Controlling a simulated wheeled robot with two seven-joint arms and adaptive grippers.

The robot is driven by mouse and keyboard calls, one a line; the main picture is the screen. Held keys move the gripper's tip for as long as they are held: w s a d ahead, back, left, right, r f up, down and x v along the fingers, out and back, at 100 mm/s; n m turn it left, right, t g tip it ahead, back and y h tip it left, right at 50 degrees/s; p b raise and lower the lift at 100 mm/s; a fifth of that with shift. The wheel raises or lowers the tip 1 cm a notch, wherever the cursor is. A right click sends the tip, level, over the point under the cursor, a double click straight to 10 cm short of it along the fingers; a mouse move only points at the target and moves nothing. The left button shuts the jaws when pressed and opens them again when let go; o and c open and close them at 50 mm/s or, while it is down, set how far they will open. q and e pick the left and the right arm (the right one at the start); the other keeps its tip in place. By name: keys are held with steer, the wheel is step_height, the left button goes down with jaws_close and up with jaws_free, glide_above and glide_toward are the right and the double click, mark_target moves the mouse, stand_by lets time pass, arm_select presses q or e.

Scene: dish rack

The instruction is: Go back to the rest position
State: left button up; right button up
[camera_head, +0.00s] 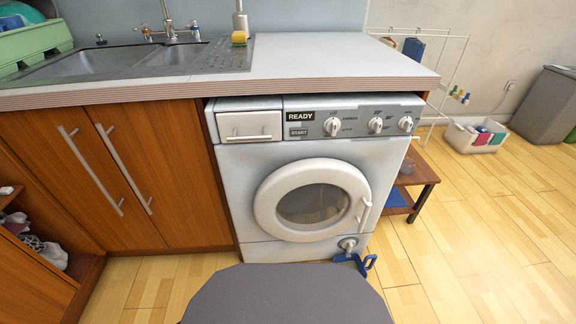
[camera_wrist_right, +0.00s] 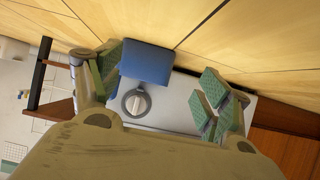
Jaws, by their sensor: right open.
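My right gripper (camera_wrist_right: 160,78) shows in the right wrist view with its green-padded fingers spread wide apart. Nothing is held between them. Beyond the gap are a round white knob (camera_wrist_right: 136,102) and a blue piece (camera_wrist_right: 145,63). In the head view the knob (camera_head: 348,243) is at the lower right front of the white washing machine (camera_head: 240,190), with the blue piece (camera_head: 368,262) beside it near the floor. The washer's round door (camera_head: 312,204) looks closed. Neither gripper shows in the head view, and my left gripper is not seen at all.
A counter (camera_head: 330,62) with a sink (camera_head: 95,65) runs above the washer and wooden cabinets (camera_head: 110,180). A low wooden table (camera_head: 420,178), a white bin (camera_head: 472,137) and a drying rack (camera_head: 450,70) stand to the right. The wooden floor (camera_head: 480,240) at the right front is clear.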

steer(key=shift+w+a, duration=0.3)
steer(key=shift+w, duration=0.05)
steer(key=w+a+r+g+y, duration=0.2)
steer(key=w+a+r+g, duration=0.2)
steer(key=w+a+r, duration=0.4)
steer(key=s+a+r+n+y, duration=0.1)
steer(key=a+r, duration=0.3)
steer(key=r, duration=0.6)
steer(key=s+a+r+y, duration=0.1)
steer(key=a+r, duration=0.3)
steer(key=r, duration=0.7)
arm_select(q)
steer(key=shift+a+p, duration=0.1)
steer(key=shift+p, duration=0.45)
arm_select(e)
steer(key=s+f+g, duration=0.1)
steer(key=s+f, duration=0.1)
steer(key=s, duration=0.6)
steer(key=shift+s+a, duration=0.3)
steer(key=shift+s, duration=0.1)
arm_select(q)
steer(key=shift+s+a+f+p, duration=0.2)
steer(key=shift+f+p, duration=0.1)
steer(key=shift+p, duration=0.85)
arm_select(e)
steer(key=shift+s+d+f+m, duration=0.15)
steer(key=shift+d+f+m, duration=0.1)
steer(key=shift+f+m, duration=0.1)
